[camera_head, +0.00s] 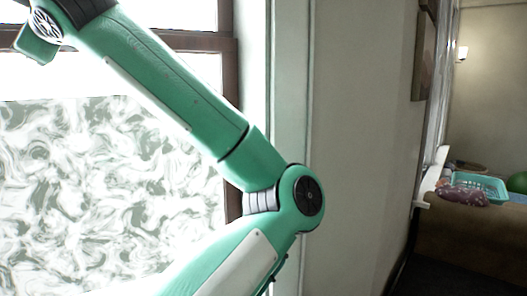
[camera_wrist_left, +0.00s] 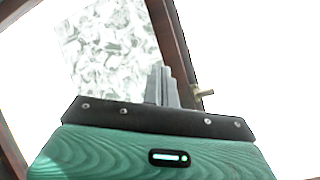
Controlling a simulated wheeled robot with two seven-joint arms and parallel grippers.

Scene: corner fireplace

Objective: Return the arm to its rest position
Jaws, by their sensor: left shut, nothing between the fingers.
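A green and white arm of mine fills the middle of the head view. Its elbow joint (camera_head: 308,196) is bent at the right, and the upper link runs up to the left, past the top edge. No gripper fingers show in the head view. In the left wrist view my left gripper (camera_wrist_left: 163,82) is shut and empty, its grey fingers together above the dark band and green housing. It points at a window. My right gripper is in neither view.
A window with a swirl-patterned pane (camera_head: 90,190) and brown frame (camera_head: 231,75) stands behind the arm. A plain wall (camera_head: 355,150) lies to its right. Farther right, a teal basket (camera_head: 480,185) and a purplish item (camera_head: 462,194) rest on a brown surface (camera_head: 470,235).

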